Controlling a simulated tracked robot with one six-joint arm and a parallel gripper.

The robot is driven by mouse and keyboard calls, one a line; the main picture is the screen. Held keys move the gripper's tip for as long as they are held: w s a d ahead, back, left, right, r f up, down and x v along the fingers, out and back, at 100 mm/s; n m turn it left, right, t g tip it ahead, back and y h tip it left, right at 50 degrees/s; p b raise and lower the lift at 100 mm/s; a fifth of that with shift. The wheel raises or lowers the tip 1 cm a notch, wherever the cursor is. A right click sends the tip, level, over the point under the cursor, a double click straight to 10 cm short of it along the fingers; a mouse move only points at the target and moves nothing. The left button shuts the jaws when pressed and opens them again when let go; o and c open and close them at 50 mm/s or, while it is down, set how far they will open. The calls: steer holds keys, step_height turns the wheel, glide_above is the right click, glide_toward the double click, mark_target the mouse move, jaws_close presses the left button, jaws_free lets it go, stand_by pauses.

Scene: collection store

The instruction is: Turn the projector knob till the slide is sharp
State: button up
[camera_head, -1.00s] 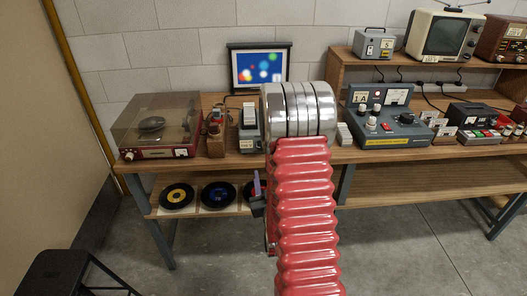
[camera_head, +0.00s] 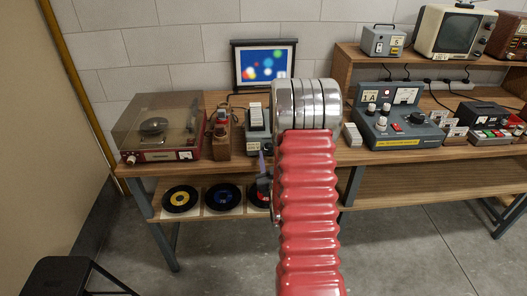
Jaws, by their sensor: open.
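The screen (camera_head: 264,66) at the back of the bench shows soft, blurred coloured blobs on blue. The grey slide projector (camera_head: 257,121) stands on the bench in front of the screen, partly hidden by my red arm and its metal joint. I cannot make out its knob clearly. My gripper (camera_head: 263,170) shows only in part, as a dark body with a thin purplish finger, left of my arm. In the picture it lies just below the projector, near the bench's front edge. It is open, and I see nothing held in it.
A record player (camera_head: 159,127) and a wooden device (camera_head: 221,130) stand left of the projector. A grey control box (camera_head: 397,125) stands to the right. Records (camera_head: 181,198) lie on the lower shelf. A black stool (camera_head: 62,282) is at the lower left.

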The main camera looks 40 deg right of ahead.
steer(key=shift+w+d, duration=0.5)
steer(key=shift+c, duration=0.4)
steer(key=shift+w+a, duration=0.1)
steer(key=shift+c, duration=1.4)
steer(key=c, duration=0.7)
steer(key=shift+m, duration=2.1)
